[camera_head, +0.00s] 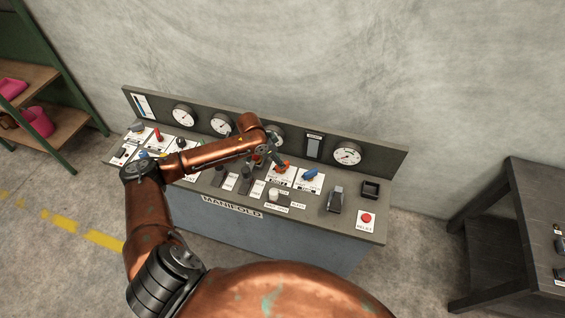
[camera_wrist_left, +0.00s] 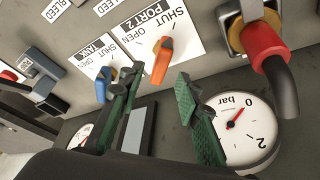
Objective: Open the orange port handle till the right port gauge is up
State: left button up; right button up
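The orange port handle (camera_wrist_left: 162,58) sits on a white PORT 2 plate marked SHUT and OPEN; it also shows in the head view (camera_head: 282,168). My left gripper (camera_wrist_left: 160,82) is open, its two green-padded fingers apart on either side of the handle's near end. I see no clear contact. The gauge beside it (camera_wrist_left: 246,128) has its red needle near 0 bar. In the head view this gauge (camera_head: 277,136) is partly hidden behind my left wrist. My right gripper is not in view.
A blue handle (camera_wrist_left: 102,85) on the TANK plate sits close beside the left finger. A red-collared hose fitting (camera_wrist_left: 263,42) stands on the other side. The manifold console (camera_head: 265,262) also carries switches and a red RELIEF button (camera_head: 366,217). A dark table (camera_head: 520,215) stands at right.

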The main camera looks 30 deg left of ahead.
pick_arm(q)
jog(key=x, duration=0.4)
jog(key=shift+w, duration=0.15)
jog(key=shift+d+f, duration=0.1)
jog(key=shift+f, duration=0.25)
grip_shut()
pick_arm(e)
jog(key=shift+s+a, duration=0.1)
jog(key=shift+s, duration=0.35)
